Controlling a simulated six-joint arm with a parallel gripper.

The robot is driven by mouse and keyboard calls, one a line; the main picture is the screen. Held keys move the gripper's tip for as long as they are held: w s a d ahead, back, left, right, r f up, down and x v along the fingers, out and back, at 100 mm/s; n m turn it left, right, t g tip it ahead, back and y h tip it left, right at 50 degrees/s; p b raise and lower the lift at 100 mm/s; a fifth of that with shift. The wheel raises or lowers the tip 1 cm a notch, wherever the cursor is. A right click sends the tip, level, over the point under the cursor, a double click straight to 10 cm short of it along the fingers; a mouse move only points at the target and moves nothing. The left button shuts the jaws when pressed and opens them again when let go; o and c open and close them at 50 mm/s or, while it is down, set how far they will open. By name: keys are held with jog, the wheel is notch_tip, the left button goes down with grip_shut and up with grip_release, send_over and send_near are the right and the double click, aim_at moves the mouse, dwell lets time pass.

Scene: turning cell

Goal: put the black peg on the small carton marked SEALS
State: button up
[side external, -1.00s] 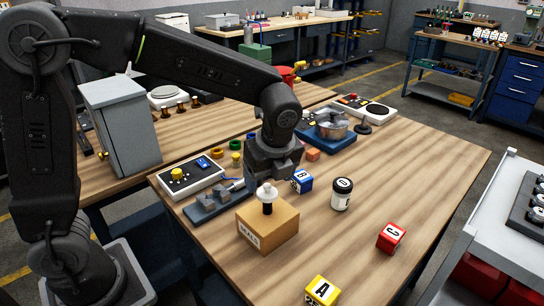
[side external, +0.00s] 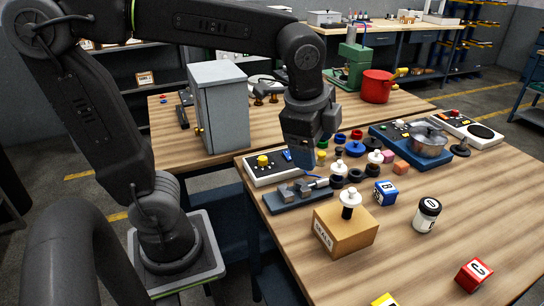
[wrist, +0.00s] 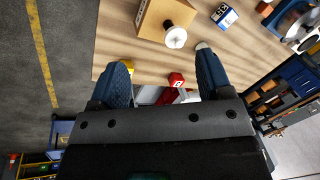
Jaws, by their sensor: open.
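The black peg (side external: 348,211) stands upright on top of the small brown carton (side external: 356,240), with a white knob (side external: 350,197) above its dark shaft. The carton has a white label on its front, too small to read surely. In the wrist view the peg's white knob (wrist: 176,37) hides most of its shaft, near the edge of the carton (wrist: 153,22). My gripper (side external: 308,160) is above and behind the carton, to its left in the side view, clear of the peg. In the wrist view its blue fingers (wrist: 162,62) are spread wide with nothing between them.
A grey vise (side external: 300,193) and a control box (side external: 275,167) lie left of the carton. A blue cube (side external: 385,193), a labelled jar (side external: 427,215) and a red cube (side external: 474,274) stand to the right. Several rings and white-knobbed pieces (side external: 375,158) sit behind. The right tabletop is mostly clear.

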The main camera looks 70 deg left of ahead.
jog(key=s+a+f+n+t+h, duration=0.1)
jog(key=s+a+f+n+t, duration=0.1)
jog(key=s+n, duration=0.5)
jog(key=shift+s+a+f+n+t, duration=0.15)
jog(key=shift+s+f+n+t, duration=0.25)
jog(key=shift+n, duration=1.5)
